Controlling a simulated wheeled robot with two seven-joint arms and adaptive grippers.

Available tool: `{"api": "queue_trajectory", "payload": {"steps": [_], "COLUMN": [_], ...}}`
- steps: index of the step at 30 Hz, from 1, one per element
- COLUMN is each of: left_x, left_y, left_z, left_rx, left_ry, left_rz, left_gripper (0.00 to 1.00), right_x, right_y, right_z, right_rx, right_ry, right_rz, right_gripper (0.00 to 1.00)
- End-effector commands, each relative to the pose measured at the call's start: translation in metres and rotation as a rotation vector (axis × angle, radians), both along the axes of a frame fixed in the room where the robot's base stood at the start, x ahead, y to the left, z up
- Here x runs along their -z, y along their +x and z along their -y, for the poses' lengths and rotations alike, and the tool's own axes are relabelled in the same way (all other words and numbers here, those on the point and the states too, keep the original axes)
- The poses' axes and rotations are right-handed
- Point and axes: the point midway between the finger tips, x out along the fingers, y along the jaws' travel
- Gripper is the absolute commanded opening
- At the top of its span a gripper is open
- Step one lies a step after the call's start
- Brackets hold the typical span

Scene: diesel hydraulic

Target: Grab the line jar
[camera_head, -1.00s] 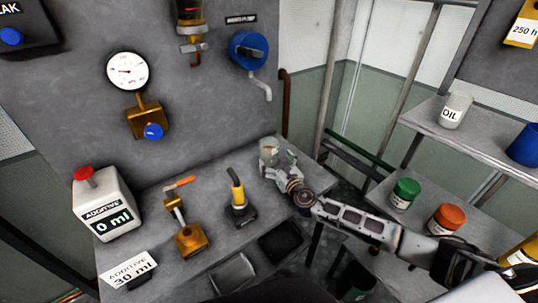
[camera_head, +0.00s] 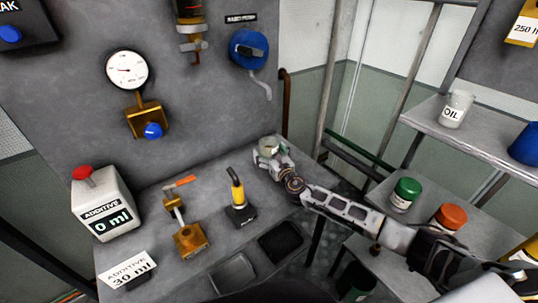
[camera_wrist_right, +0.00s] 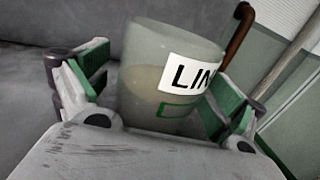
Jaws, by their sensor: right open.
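The line jar (camera_wrist_right: 150,85) is a cloudy, see-through jar with a white label that reads "LIN", the rest cut off by its curve. It stands upright on the grey bench (camera_head: 150,205), near its back right corner. In the head view the jar (camera_head: 268,144) is partly hidden behind my right gripper (camera_head: 272,152). In the right wrist view my right gripper (camera_wrist_right: 160,95) is open, with one green-padded finger on each side of the jar. I cannot tell whether either pad touches it. My left gripper is not in view.
On the bench are a white additive box (camera_head: 104,205), a brass valve (camera_head: 190,238) with an orange handle and a yellow-handled lever (camera_head: 239,195). A blue tap (camera_head: 249,50) is on the wall above. Shelves on the right hold an oil jar (camera_head: 456,108) and a green-lidded jar (camera_head: 405,194).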

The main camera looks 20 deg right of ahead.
Motion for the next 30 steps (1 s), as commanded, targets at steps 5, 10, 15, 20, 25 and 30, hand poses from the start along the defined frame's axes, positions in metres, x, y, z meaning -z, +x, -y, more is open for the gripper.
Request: {"api": "queue_trajectory", "payload": {"steps": [5, 10, 15, 20, 25, 30], "left_x": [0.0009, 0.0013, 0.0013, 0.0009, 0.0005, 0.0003], "left_y": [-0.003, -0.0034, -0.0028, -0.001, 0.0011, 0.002], "left_z": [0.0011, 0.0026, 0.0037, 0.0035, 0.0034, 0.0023], "left_rx": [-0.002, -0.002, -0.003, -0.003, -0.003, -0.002], "left_ry": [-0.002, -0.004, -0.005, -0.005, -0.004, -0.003], "left_rz": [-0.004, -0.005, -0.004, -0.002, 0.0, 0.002], "left_gripper": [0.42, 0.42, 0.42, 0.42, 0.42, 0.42], "right_x": [0.0, 0.0, 0.0, 0.0, 0.0, -0.0007], "right_y": [0.0002, 0.0001, 0.0, 0.0, 0.0, 0.0002], "right_z": [-0.0003, -0.0002, -0.0002, -0.0002, -0.0001, -0.0001], "right_rx": [0.0, 0.0, 0.0, 0.0, 0.0, 0.0], "right_ry": [0.0, 0.0, 0.0, 0.0, 0.0, 0.0], "right_rz": [0.0, 0.0, 0.0, 0.0, 0.0, 0.001], "right_gripper": [0.95, 0.95, 0.86, 0.65, 0.44, 0.41]}}
